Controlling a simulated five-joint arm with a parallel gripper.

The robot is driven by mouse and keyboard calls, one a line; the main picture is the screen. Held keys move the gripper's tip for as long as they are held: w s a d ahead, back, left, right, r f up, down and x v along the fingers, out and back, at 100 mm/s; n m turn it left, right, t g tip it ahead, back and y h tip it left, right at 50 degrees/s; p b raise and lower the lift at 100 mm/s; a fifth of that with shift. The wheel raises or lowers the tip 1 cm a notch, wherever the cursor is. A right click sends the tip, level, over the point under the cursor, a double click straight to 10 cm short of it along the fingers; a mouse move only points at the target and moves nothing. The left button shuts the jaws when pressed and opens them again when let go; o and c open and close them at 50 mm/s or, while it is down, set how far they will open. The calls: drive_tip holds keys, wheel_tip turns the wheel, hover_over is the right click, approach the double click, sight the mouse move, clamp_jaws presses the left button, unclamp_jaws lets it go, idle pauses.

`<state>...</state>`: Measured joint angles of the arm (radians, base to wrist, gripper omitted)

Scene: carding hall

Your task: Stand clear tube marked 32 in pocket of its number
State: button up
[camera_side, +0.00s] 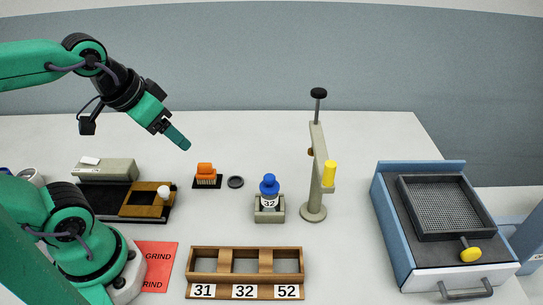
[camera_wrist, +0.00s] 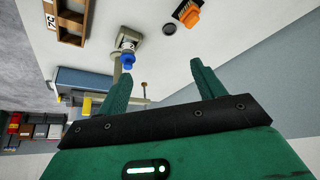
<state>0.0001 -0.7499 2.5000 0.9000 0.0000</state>
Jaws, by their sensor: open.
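The clear tube (camera_side: 269,203) has a blue cap and a label marked 32. It stands upright in a small grey holder (camera_side: 270,217) in the middle of the table. The tube (camera_wrist: 128,46) and its blue cap also show in the wrist view. The wooden rack (camera_side: 195,265) at the front has pockets labelled 31, 32 and 52. The pocket marked 32 (camera_side: 245,265) is the middle one and looks empty. My gripper (camera_side: 184,145) is up at the left, well above the table and apart from the tube. In the wrist view its fingers (camera_wrist: 157,80) are spread with nothing between them.
A grey stand (camera_side: 313,213) with a yellow part is right of the tube. An orange brush (camera_side: 206,172) and dark disc (camera_side: 236,182) lie behind. A blue-sided box (camera_side: 380,200) with a mesh tray is at the right. A GRIND sheet (camera_side: 158,270) lies left of the rack.

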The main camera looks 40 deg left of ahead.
drive_tip(key=shift+w, duration=0.1)
drive_tip(key=g, duration=0.5)
hover_over(270, 177)
drive_tip(key=f, duration=0.7)
drive_tip(key=shift+s+a+f, duration=0.2)
drive_tip(key=shift+s+a, duration=0.05)
drive_tip(key=shift+s, duration=0.1)
drive_tip(key=shift+w+d+f+g, duration=0.25)
drive_tip(key=shift+d+f+g, duration=0.05)
drive_tip(key=shift+f, duration=0.05)
drive_tip(key=shift+w+a+f, duration=0.1)
drive_tip(key=shift+f, duration=3.8)
drive_tip(key=c, duration=1.3)
drive_tip(key=shift+r, duration=0.15)
drive_tip(key=shift+c, duration=0.2)
